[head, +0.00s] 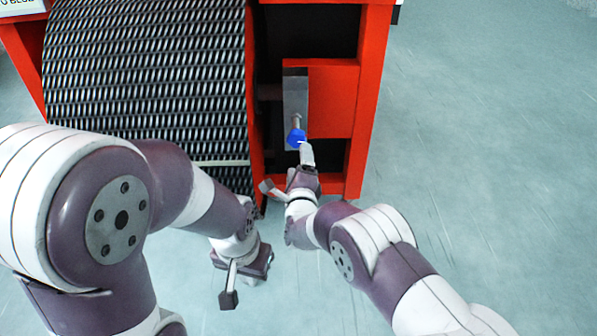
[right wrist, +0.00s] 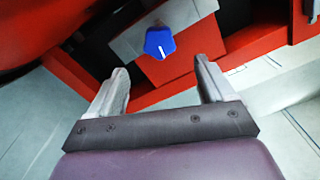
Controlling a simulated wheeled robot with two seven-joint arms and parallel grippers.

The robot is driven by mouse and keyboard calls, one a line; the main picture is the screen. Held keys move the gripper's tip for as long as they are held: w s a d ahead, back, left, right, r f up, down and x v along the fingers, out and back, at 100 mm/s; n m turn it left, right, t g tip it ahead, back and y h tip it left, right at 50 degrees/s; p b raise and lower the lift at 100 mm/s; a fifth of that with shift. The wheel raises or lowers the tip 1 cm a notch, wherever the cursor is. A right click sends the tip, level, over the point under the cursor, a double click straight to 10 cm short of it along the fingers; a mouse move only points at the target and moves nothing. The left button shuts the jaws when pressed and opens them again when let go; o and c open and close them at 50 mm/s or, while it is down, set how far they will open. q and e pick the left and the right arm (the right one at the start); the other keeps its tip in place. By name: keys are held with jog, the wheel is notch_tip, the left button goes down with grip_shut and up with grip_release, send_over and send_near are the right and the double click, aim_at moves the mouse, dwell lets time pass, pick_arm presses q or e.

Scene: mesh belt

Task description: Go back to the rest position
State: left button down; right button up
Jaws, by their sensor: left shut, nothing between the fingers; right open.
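My right gripper (head: 288,171) is at the front of the red machine frame, just below a blue knob (head: 296,138). Its two fingers are apart with nothing between them. The right wrist view also shows the open right gripper (right wrist: 162,84), with the blue knob (right wrist: 160,43) beyond the fingertips. The knob has a white line and sits in front of a grey plate (head: 295,95). I cannot tell from the head view whether a finger touches the knob. My left gripper (head: 229,298) hangs low over the floor, left of the right arm, shut and empty.
A dark mesh belt (head: 150,75) curves down in the machine's red frame (head: 368,100), left of the knob. A red panel (head: 333,98) lies right of the grey plate. The floor (head: 490,150) is clear on the right. My left forearm covers the belt's lower part.

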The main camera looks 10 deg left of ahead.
pick_arm(q)
jog(key=shift+s+d+f, duration=0.1)
jog(key=shift+s, duration=0.3)
